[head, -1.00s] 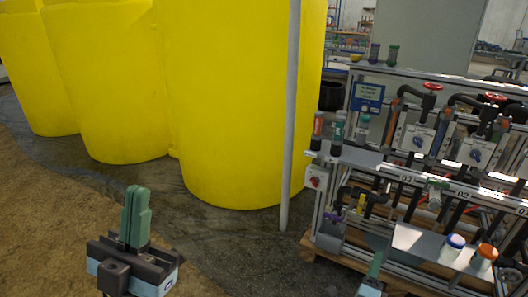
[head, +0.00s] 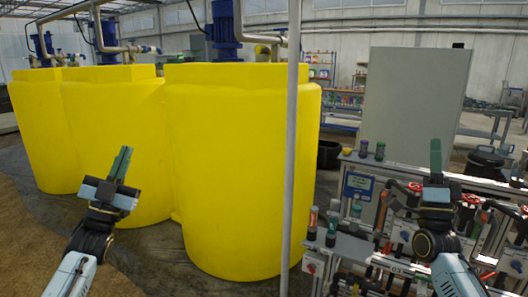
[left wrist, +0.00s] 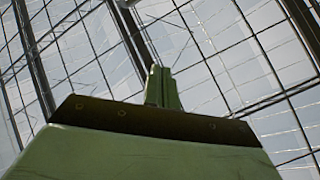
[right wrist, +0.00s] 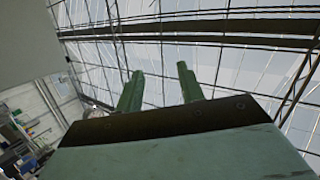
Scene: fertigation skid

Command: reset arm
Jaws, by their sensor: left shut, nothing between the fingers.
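My left gripper (head: 122,162) is raised in front of the yellow tanks, fingers pointing up. Its green fingers are together with nothing between them; they also meet in the left wrist view (left wrist: 161,86), against the glazed roof. My right gripper (head: 436,155) is raised in front of the skid at the right, fingers pointing up. In the right wrist view (right wrist: 159,88) its two fingers stand apart with nothing between them. Neither gripper touches anything in view.
Several large yellow tanks (head: 235,170) stand behind my left arm. A thin grey pole (head: 292,150) rises in the middle. The skid with its valves (head: 388,205) and sign (head: 358,186) lies at the right, with a grey cabinet (head: 412,105) behind. The floor at left is clear.

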